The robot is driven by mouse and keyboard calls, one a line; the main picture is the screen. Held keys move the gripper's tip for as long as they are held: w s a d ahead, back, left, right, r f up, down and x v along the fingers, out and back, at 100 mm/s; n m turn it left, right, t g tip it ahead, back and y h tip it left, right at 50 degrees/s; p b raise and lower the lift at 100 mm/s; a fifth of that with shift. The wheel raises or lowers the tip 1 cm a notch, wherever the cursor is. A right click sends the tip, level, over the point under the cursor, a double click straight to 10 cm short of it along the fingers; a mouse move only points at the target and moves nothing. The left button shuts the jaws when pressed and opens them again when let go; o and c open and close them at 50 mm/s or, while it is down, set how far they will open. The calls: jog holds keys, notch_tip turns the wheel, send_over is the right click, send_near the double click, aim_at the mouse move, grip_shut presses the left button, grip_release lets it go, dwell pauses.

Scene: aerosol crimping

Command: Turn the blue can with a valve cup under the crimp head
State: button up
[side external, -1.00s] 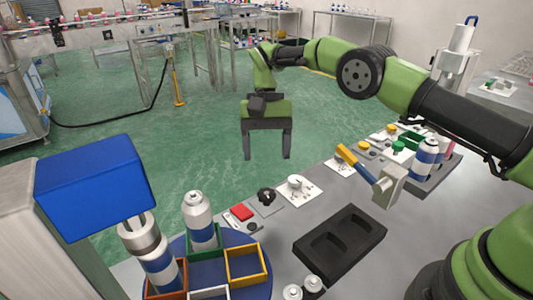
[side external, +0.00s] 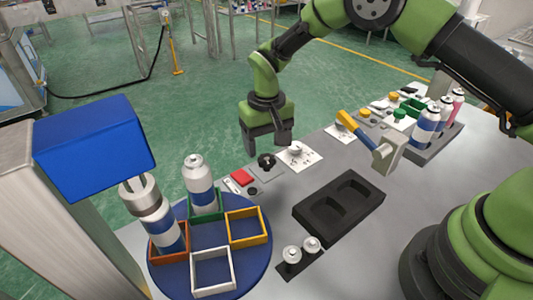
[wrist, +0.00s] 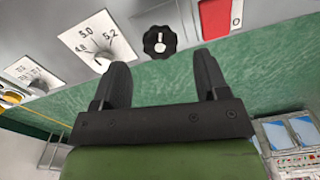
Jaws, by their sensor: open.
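The blue turntable (side external: 262,275) carries orange, green, yellow and white square nests. A white can with a blue band (side external: 202,192) stands upright in the green nest (side external: 221,206). Another blue-banded can (side external: 165,238) stands in the orange nest (side external: 157,255), below the blue crimp head (side external: 95,140) and its metal collar. I cannot tell clearly which can top bears a valve cup. The yellow nest (side external: 265,240) and white nest (side external: 229,288) are empty.
The control row has a red button (side external: 241,176), a black knob (side external: 266,162) and a white dial (side external: 296,153). A black two-pocket tray (side external: 338,205), a yellow-handled lever (side external: 356,130), two small valve parts (side external: 301,248) and a rack of cans (side external: 425,130) are on the table.

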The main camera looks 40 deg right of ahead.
aim_at(267, 158)
jog(key=shift+f, duration=1.9)
jog(key=c, duration=0.9)
jog(key=shift+n, duration=2.2)
jog(key=shift+c, duration=0.2)
jog(key=o, duration=0.9)
jog(key=shift+o, duration=0.2)
